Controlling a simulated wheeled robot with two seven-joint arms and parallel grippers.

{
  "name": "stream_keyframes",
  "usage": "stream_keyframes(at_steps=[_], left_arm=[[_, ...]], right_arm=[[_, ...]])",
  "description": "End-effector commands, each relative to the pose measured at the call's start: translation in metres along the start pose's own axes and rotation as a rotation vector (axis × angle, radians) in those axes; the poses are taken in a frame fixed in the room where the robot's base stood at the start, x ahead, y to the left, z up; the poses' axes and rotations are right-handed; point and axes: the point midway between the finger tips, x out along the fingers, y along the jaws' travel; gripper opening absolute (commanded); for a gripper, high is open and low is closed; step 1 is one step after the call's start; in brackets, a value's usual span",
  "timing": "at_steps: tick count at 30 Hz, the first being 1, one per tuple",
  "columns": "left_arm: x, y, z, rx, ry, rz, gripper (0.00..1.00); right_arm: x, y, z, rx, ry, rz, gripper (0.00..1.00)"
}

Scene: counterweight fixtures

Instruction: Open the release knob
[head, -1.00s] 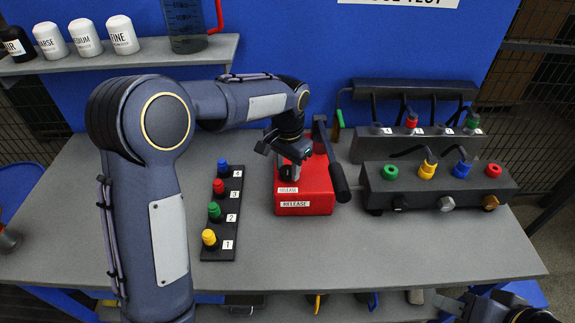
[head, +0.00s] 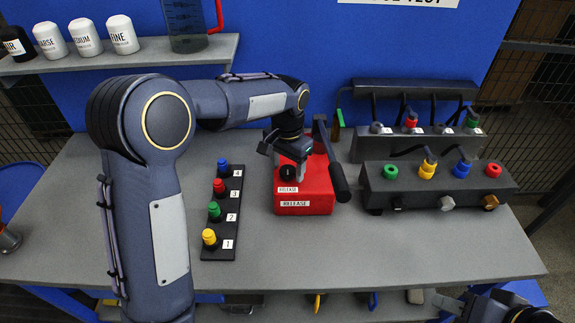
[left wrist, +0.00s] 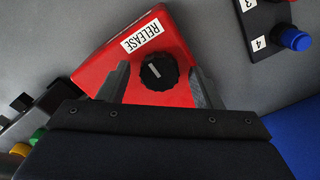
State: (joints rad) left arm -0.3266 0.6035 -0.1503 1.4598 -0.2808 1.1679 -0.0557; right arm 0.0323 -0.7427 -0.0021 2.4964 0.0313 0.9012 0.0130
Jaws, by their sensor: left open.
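The black release knob (head: 288,173) sits on top of the red box (head: 305,192), which carries two RELEASE labels. In the left wrist view the round ridged knob (left wrist: 159,71) shows a pale pointer line on its face. My left gripper (head: 285,160) is above the box. In the left wrist view its two fingers (left wrist: 160,85) stand apart on either side of the knob, with a gap to it on both sides. My right gripper (head: 452,303) is low at the bottom right, only partly in frame, away from the box.
A black lever (head: 338,180) stands along the box's right side. A strip with several coloured knobs (head: 228,225) lies to the left. Black panels with coloured buttons (head: 420,180) stand to the right. The table front (head: 380,255) is clear.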

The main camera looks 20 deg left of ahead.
Motion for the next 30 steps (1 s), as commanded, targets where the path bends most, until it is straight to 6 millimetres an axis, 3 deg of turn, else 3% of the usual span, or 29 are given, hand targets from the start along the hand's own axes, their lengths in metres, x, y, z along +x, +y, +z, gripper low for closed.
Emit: stream_keyframes(at_steps=[8, 15, 21, 30], left_arm=[[-0.01, 0.0, -0.001, 0.001, 0.003, 0.0, 0.59], [-0.051, 0.0, -0.001, 0.001, 0.004, 0.0, 0.59], [-0.074, 0.0, -0.001, 0.001, 0.001, 0.0, 0.59], [-0.078, 0.0, 0.0, 0.001, 0.0, 0.0, 0.59]], right_arm=[[0.001, 0.001, 0.001, 0.0, 0.0, 0.0, 0.36], [0.003, 0.001, 0.002, 0.0, 0.0, 0.0, 0.36], [0.003, 0.002, 0.002, 0.0, 0.0, 0.0, 0.36], [0.003, 0.002, 0.002, 0.0, 0.0, 0.0, 0.36]])
